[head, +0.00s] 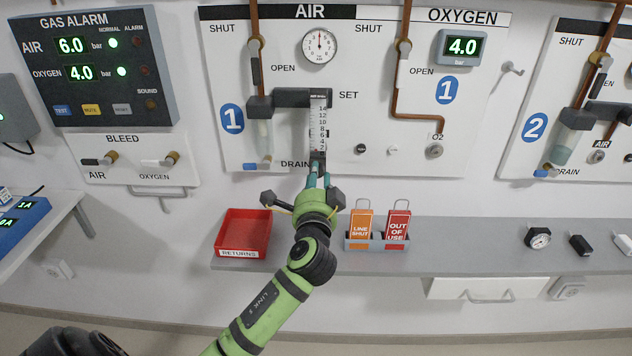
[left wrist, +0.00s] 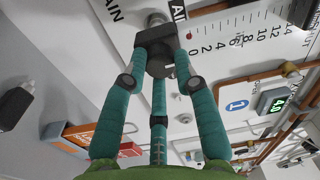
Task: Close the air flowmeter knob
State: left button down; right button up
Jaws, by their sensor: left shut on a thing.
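The air flowmeter (head: 318,126) is an upright tube with a printed scale on the AIR panel. Its scale (left wrist: 235,38) also shows in the left wrist view, with a small red spot near the 0. The dark knob (left wrist: 160,64) at the flowmeter's lower end shows between the fingers in the left wrist view; in the head view the fingers largely hide it. My left gripper (head: 318,172) reaches up to the knob and is shut on it. Its teal fingers (left wrist: 165,58) also show in the left wrist view. My right gripper is in neither view.
Below the panel a shelf (head: 465,258) carries a red RETURNS tray (head: 243,250) and a holder with an orange LINE SHUT tag (head: 361,226) and a red OUT OF USE tag (head: 397,227). A filter bowl (head: 263,135) hangs left of the flowmeter.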

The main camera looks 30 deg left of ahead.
pick_arm(q)
jog(key=shift+d+f, duration=0.1)
jog(key=shift+d, duration=0.1)
dwell(0.3)
jog(key=c, duration=1)
grip_release()
jog(key=shift+o, duration=0.2)
jog(key=shift+w, duration=0.1)
jog(key=v, duration=1.2)
